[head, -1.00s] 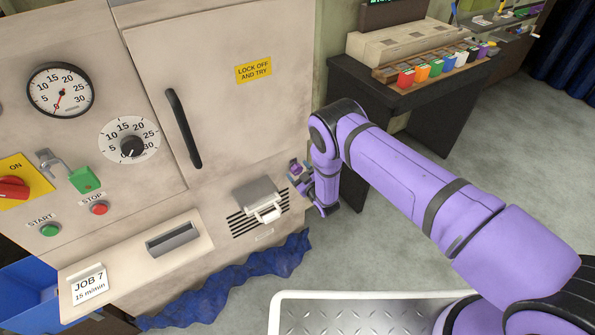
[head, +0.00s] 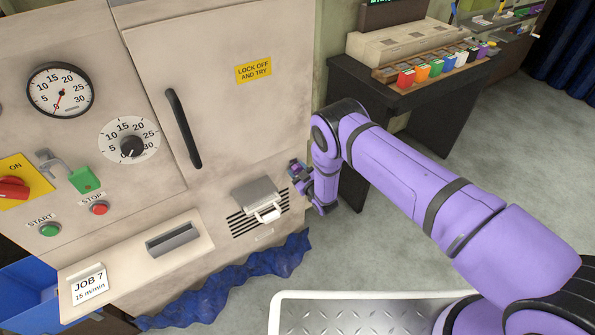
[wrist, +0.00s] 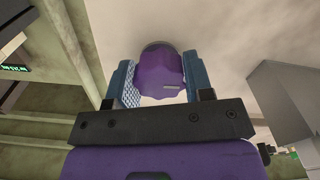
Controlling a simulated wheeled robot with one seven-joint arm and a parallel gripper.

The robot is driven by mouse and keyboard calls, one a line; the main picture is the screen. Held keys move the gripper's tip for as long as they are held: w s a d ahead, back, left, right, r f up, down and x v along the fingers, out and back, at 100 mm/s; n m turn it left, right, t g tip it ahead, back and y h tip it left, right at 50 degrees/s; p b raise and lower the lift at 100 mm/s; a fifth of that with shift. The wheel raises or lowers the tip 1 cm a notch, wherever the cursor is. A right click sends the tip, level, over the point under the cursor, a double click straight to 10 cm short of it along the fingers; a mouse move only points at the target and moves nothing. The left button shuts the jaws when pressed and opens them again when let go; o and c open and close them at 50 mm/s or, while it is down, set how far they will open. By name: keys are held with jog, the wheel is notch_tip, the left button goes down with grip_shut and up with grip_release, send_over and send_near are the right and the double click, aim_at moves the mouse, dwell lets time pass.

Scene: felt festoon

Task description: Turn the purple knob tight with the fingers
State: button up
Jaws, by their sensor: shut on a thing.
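The purple knob (wrist: 160,72) shows in the wrist view, round with a scalloped edge and a pale mark on its face. It sits on the pale machine wall, with a dark collar behind it. My gripper (wrist: 158,88) is shut on the knob, one blue finger pad on each side. In the head view my gripper (head: 297,172) is at the right side of the machine cabinet (head: 235,120), small and partly hidden by my wrist. The knob cannot be made out clearly there.
A dark table (head: 395,95) with several coloured bins stands behind my arm. Grey floor is open to the right.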

jog(key=m, duration=0.5)
jog(key=shift+m, duration=0.3)
jog(key=m, duration=0.4)
jog(key=shift+m, duration=0.3)
jog(key=m, duration=0.8)
jog(key=shift+m, duration=0.3)
jog(key=o, duration=0.9)
jog(key=v, duration=1.1)
jog(key=shift+w, duration=0.1)
